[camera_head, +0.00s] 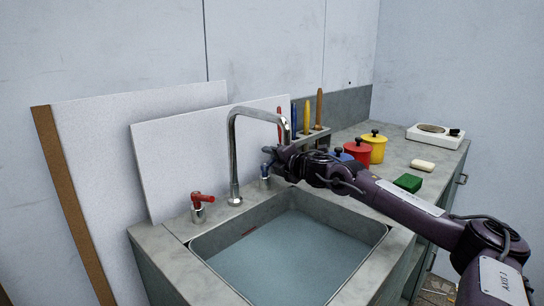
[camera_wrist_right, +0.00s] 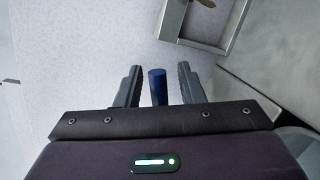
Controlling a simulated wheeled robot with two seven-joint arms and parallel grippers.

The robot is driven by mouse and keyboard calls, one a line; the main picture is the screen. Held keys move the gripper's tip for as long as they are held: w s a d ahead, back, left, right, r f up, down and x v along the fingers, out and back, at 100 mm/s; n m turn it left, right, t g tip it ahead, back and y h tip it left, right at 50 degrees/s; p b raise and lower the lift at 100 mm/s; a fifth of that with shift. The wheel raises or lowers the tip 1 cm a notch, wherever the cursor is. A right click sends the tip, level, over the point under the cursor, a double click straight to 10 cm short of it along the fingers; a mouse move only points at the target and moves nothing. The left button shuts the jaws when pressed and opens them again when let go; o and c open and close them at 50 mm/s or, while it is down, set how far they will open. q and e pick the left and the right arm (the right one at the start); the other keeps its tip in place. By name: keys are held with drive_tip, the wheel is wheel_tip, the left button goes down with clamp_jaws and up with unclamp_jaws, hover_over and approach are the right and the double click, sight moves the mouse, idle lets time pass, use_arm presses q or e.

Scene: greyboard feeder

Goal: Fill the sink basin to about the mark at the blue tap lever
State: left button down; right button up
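The sink basin (camera_head: 358,219) holds pale blue-grey water (camera_head: 285,262). A short red mark (camera_head: 249,233) shows on its back wall, close to the water's edge. The blue tap lever (camera_head: 268,155) is behind the basin, right of the curved metal spout (camera_head: 233,150). The red tap lever (camera_head: 202,197) is to the left. My right gripper (camera_head: 277,160) is at the blue lever. In the right wrist view, the lever (camera_wrist_right: 158,87) stands between the open fingers (camera_wrist_right: 160,88), with gaps on both sides. I see no stream; my gripper partly hides the spout's end. My left gripper is out of view.
White boards (camera_head: 180,150) lean behind the sink. Blue, red (camera_head: 357,151) and yellow (camera_head: 375,146) lidded pots, a green block (camera_head: 407,183), a pale bar (camera_head: 423,165) and a white hotplate (camera_head: 436,134) stand on the counter to the right. A tool holder (camera_head: 313,138) is behind my arm.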

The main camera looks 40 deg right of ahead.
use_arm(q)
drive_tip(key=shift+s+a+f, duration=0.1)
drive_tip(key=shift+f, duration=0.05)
use_arm(e)
drive_tip(key=shift+w, duration=0.1)
drive_tip(key=c, duration=0.7)
clamp_jaws()
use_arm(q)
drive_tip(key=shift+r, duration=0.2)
use_arm(e)
drive_tip(key=shift+a, duration=0.1)
